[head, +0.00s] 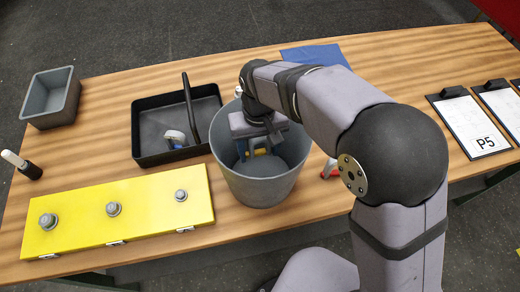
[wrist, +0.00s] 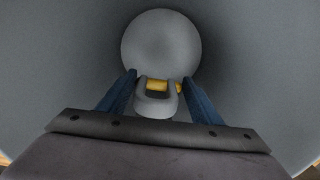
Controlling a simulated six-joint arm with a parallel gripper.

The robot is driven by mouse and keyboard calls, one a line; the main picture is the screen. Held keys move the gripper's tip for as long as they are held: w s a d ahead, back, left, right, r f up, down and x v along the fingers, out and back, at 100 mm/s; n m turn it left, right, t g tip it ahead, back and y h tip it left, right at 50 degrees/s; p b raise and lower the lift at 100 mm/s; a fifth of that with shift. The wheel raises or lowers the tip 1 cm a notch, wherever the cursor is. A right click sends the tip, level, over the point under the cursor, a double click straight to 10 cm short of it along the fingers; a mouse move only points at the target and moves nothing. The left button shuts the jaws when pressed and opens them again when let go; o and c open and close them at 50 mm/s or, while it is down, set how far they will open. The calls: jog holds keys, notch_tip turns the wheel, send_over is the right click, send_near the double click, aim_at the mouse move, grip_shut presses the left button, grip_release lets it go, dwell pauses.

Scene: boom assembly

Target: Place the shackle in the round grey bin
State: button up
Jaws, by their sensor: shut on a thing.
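The round grey bin (head: 262,188) stands on the wooden table near the centre of the head view. My gripper (head: 258,148) reaches down inside the bin's opening. In the wrist view my gripper (wrist: 158,88) is shut on the shackle (wrist: 157,103), a grey U-shaped piece with a yellow pin (wrist: 157,85). The shackle is held between the two blue fingers. The bin's round floor (wrist: 160,45) shows beyond it, and the bin's wall surrounds the view. The shackle appears to be above the floor; the exact gap cannot be told.
A black tray (head: 143,150) with a black bar and a small white-and-blue item is left of the bin. A yellow board (head: 150,222) with bolts lies in front. A grey box (head: 52,98) is far left. A blue cloth (head: 315,55) lies behind. Clipboards (head: 470,125) lie right.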

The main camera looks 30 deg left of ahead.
aim_at(259, 141)
jog(key=shift+f+p, duration=1.1)
jog(key=shift+f, duration=3.05)
jog(key=shift+f, duration=0.1)
jog(key=shift+f, duration=0.1)
jog(key=o, duration=1.4)
jog(key=shift+c, duration=0.2)
notch_tip(259, 141, up, 11)
jog(key=b, duration=0.3)
jog(key=shift+r+b, duration=0.35)
jog(key=shift+r, duration=0.4)
